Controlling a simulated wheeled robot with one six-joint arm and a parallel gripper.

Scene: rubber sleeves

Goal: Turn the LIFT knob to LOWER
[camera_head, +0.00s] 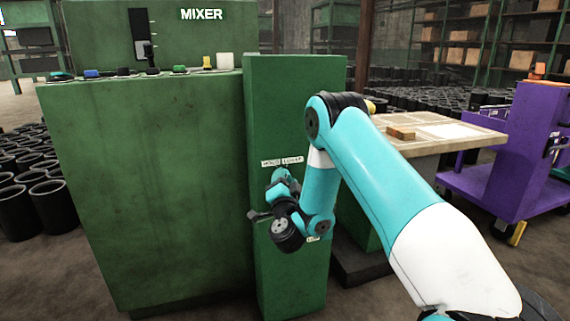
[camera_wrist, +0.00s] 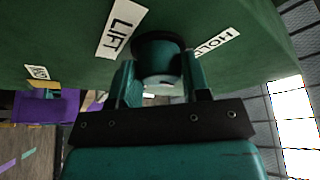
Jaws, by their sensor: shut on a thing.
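The knob (camera_wrist: 158,58) is a dark, round knob on a green panel in the wrist view. My gripper (camera_wrist: 160,82) is shut on it, with one finger on each side. A white LIFT label (camera_wrist: 122,28) is on the panel left of the knob, and a HOLD label (camera_wrist: 215,43) is to its right. In the head view my gripper (camera_head: 260,214) is against the front of the narrow green post (camera_head: 293,100), and my wrist hides the knob. Two small white labels (camera_head: 281,161) show above it. Which way the knob points is not clear.
The large green MIXER cabinet (camera_head: 150,180) stands left of the post, with several coloured controls on top. A table (camera_head: 455,133) with a small brown block is behind my arm. A purple cart (camera_head: 510,150) stands at the right. Black sleeves fill the floor behind.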

